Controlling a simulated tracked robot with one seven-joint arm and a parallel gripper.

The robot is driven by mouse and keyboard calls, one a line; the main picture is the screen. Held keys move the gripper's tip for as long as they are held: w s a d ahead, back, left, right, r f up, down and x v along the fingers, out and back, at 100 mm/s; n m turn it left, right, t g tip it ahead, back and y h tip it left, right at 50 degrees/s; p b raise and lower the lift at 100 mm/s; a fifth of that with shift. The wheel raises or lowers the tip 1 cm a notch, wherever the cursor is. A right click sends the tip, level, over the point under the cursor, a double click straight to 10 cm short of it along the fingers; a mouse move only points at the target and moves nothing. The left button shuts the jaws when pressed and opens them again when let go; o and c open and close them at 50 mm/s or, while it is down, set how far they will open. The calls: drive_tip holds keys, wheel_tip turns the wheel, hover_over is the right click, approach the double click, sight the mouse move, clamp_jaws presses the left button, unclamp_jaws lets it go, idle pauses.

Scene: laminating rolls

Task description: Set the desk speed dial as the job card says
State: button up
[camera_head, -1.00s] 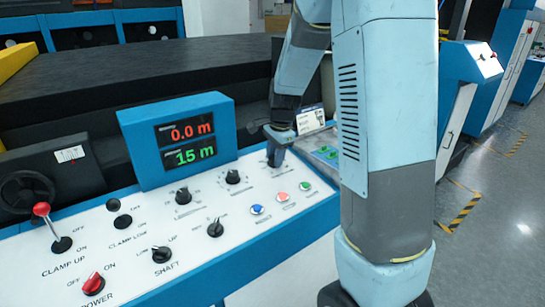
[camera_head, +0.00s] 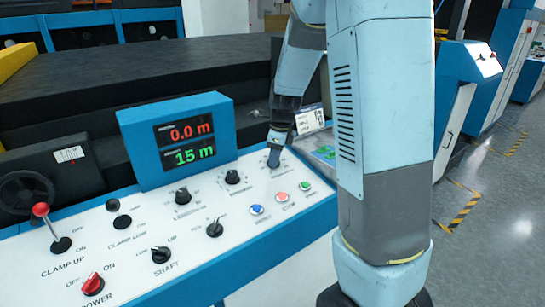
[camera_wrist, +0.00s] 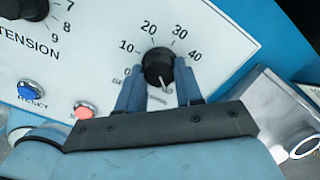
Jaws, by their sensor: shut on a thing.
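The speed dial (camera_wrist: 157,66) is a black round knob in the wrist view, with a scale from 0 through 10, 20 and 30 to 40 around its upper side. A short white mark shows at the knob's lower edge, between my fingers and off the printed numbers. My gripper (camera_wrist: 160,92) is shut on the knob, one finger on each side. In the head view my gripper (camera_head: 274,158) reaches down to the panel's far right part and hides the dial. A white card (camera_head: 311,119), maybe the job card, stands behind it; its text is too small to read.
The white control panel (camera_head: 140,262) carries several other knobs, a red-topped lever (camera_head: 41,210) and a red power switch (camera_head: 93,284). Blue (camera_head: 257,210), red and green buttons lie close to my gripper. A display (camera_head: 184,140) reads 0.0 m and 15 m.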

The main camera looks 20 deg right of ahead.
drive_tip(key=shift+s+a+f+m, duration=0.15)
drive_tip(key=shift+s+m, duration=0.1)
drive_tip(key=shift+m, duration=0.35)
drive_tip(key=o, duration=0.8)
drive_tip(key=shift+o, duration=1.2)
drive_tip(key=shift+w, duration=0.1)
drive_tip(key=shift+r, duration=0.25)
wheel_tip(320, 180, up, 13)
drive_tip(key=s+d, duration=0.1)
drive_tip(key=s, duration=0.1)
drive_tip(key=shift+s+d, duration=0.15)
drive_tip(key=shift+s, duration=0.05)
drive_tip(key=shift+r, duration=0.15)
